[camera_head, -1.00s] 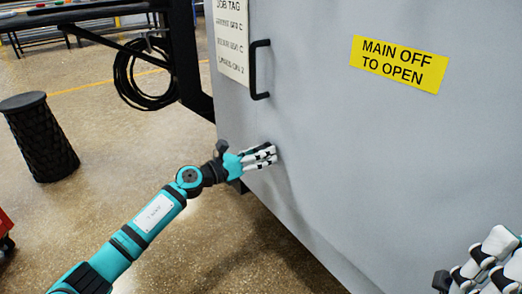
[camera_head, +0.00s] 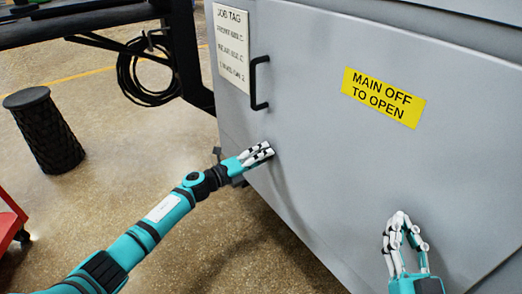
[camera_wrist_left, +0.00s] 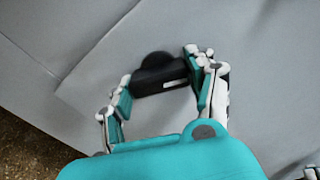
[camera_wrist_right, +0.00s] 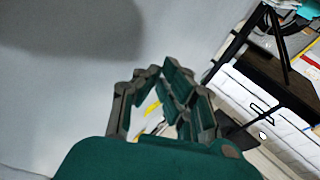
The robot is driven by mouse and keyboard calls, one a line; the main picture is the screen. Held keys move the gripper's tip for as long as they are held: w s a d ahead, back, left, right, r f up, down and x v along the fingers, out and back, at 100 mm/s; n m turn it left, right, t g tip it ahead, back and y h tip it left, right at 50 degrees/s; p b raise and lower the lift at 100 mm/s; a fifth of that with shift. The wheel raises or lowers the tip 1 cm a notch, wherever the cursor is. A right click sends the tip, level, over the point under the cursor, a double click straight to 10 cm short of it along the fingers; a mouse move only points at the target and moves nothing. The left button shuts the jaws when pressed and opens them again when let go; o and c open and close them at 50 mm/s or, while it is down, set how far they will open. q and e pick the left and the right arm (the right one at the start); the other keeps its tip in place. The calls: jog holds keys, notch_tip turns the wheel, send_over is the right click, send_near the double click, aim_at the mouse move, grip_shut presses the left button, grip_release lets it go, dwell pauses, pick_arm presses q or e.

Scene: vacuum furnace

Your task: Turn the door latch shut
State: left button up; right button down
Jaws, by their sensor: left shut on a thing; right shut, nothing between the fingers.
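The door latch (camera_wrist_left: 158,76) is a small black piece with a rounded top and a pale mark, on the grey door. In the left wrist view my left gripper's fingers stand on either side of it and are shut on it. In the head view my left gripper (camera_head: 261,153) is at the grey door (camera_head: 330,170), below the black door handle, and its fingers hide the latch. My right gripper (camera_head: 400,218) is shut and empty, in front of the lower door at the right. Its fingers also show in the right wrist view (camera_wrist_right: 160,78).
A black waste bin (camera_head: 44,130) and red equipment (camera_head: 10,225) stand at the left. The floor between bin and door is clear.

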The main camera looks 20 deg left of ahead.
pick_arm(q)
jog(key=shift+r+n+p, duration=0.2)
jog(key=shift+n+p, duration=0.6)
jog(key=shift+n, duration=0.4)
jog(key=shift+f+n+p, duration=0.1)
jog(key=shift+n+p, duration=0.35)
jog(key=shift+n, duration=0.35)
pick_arm(e)
jog(key=s+d+f+g+h, duration=0.1)
jog(key=f+g, duration=0.3)
jog(key=f, duration=0.2)
jog(key=s+d+f+g+h, duration=0.1)
jog(key=s+d+f+g, duration=0.1)
jog(key=f+g, duration=0.2)
jog(key=shift+s+f+g+h, duration=0.15)
jog(key=shift+f+g+h, duration=0.25)
jog(key=shift+f, duration=1.3)
pick_arm(q)
jog(key=o, duration=1.2)
jog(key=shift+f, duration=0.1)
pick_arm(e)
jog(key=shift+a, duration=0.1)
pick_arm(q)
jog(key=shift+a, duration=0.1)
jog(key=v, duration=1.2)
